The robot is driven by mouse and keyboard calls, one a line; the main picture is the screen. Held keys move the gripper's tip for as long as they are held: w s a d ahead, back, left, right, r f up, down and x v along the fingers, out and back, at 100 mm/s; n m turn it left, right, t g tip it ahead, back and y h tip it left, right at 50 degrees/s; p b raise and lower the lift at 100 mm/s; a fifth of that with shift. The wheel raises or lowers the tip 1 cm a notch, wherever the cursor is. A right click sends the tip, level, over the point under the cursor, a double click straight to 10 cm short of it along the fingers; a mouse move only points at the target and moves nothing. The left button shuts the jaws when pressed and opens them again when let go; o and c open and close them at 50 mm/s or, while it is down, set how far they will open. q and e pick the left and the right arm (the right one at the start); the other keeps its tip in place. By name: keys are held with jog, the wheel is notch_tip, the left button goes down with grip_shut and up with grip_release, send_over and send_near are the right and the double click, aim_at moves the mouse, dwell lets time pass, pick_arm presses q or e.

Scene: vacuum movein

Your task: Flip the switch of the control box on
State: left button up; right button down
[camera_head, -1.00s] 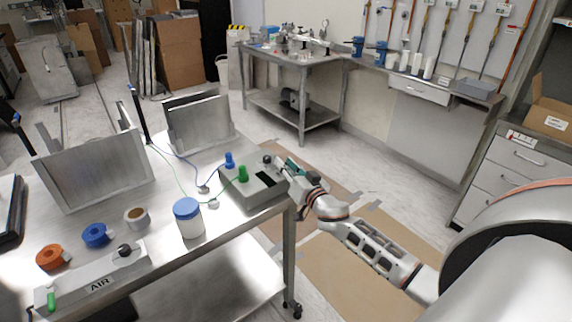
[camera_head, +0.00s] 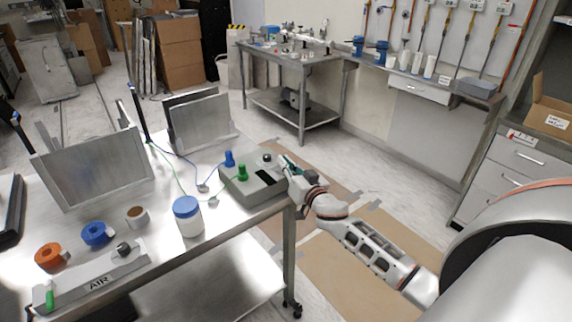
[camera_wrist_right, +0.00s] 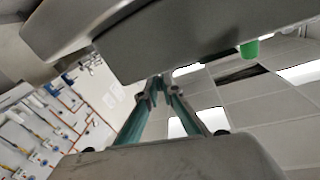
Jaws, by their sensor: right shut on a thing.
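The grey control box (camera_head: 240,188) sits at the right end of the metal table. A green plug (camera_head: 242,172) and a blue plug (camera_head: 229,158) stand on it, and a small dark knob (camera_head: 267,158) is at its far right corner. My right gripper (camera_head: 285,162) is at the box's right side, close to that corner. In the wrist view the box (camera_wrist_right: 180,52) fills the upper middle, and the teal fingers of my right gripper (camera_wrist_right: 160,80) come together at its edge. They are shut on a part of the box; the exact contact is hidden. My left gripper is not in view.
On the metal table (camera_head: 160,215) are a white jar with a blue lid (camera_head: 187,218), orange tape (camera_head: 48,256), blue tape (camera_head: 95,233), a grey AIR unit (camera_head: 92,280) and upright metal panels (camera_head: 98,170). Thin cables run to the box. Open floor lies right of the table.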

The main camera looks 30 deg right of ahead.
jog(key=shift+a+n+b, duration=0.2)
jog(key=shift+n+b, duration=0.2)
jog(key=shift+n, duration=0.3)
jog(key=shift+a+n, duration=0.1)
jog(key=shift+n, duration=0.4)
jog(key=n+b, duration=0.1)
jog(key=n, duration=0.2)
jog(key=shift+a+n+t+y+b, duration=0.3)
jog(key=shift+a+t+b, duration=0.05)
jog(key=shift+t+b, duration=0.05)
jog(key=shift+s+a+n+b, duration=0.15)
jog(key=shift+n+b, duration=0.1)
jog(key=shift+n, duration=0.55)
jog(key=shift+w+a+n+b, duration=0.15)
jog(key=shift+n+b, duration=0.1)
jog(key=shift+n, duration=0.55)
jog(key=shift+s+y, duration=0.1)
jog(key=shift+y, duration=0.2)
jog(key=c, duration=2.2)
grip_release()
jog(key=shift+a+f, duration=0.1)
